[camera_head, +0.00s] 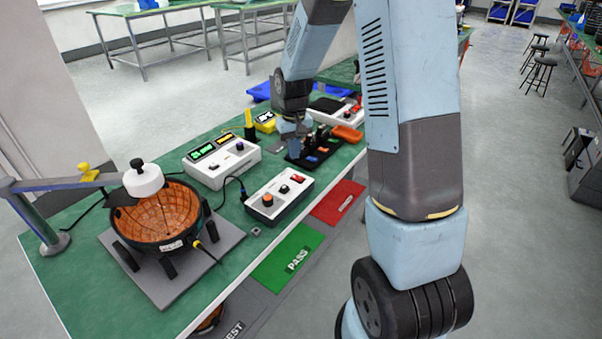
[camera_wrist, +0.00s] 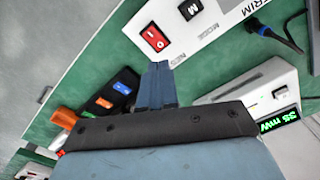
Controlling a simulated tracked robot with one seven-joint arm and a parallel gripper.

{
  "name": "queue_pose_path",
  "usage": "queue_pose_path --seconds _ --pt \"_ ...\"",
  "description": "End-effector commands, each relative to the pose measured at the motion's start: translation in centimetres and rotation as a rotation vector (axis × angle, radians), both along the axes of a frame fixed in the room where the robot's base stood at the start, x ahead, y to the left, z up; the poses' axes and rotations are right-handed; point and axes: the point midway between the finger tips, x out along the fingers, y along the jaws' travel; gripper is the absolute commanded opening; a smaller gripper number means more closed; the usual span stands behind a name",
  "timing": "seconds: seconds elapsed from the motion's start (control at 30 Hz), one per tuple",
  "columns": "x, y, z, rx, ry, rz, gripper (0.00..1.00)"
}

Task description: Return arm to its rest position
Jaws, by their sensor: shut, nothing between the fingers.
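My arm reaches from the right of the head view over the green bench (camera_head: 215,265). My gripper (camera_head: 293,132) points down over the bench, beside a dark tray (camera_head: 322,158) of small tools. In the wrist view my gripper (camera_wrist: 158,72) shows its blue-grey fingers shut together with nothing between them. The fingertips lie in front of bare green bench top and the edge of a white control box (camera_wrist: 200,25) with a red switch. I cannot tell how high the tips are above the bench.
A white meter box (camera_head: 222,163), a control box with an orange knob (camera_head: 280,195) and an orange bowl-shaped fixture (camera_head: 155,218) stand on the bench. Green PASS (camera_head: 288,258) and red mats (camera_head: 338,202) lie along the front. Open floor lies to the right.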

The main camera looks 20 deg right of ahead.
Motion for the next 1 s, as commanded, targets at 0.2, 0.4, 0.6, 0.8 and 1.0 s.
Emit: queue_pose_path --seconds 0.2,0.4,0.6,0.8,1.0 --pt "-0.1 0.0 0.4 0.000 -0.005 -0.001 0.00" --pt "-1.6 -0.3 4.1 -0.007 -0.049 -0.008 0.00" --pt "-4.4 -0.6 9.1 -0.013 -0.113 -0.022 0.00" --pt "-7.7 -0.9 13.5 -0.016 -0.176 -0.035 0.00" --pt "-11.4 -1.2 17.2 -0.015 -0.238 -0.050 0.00"
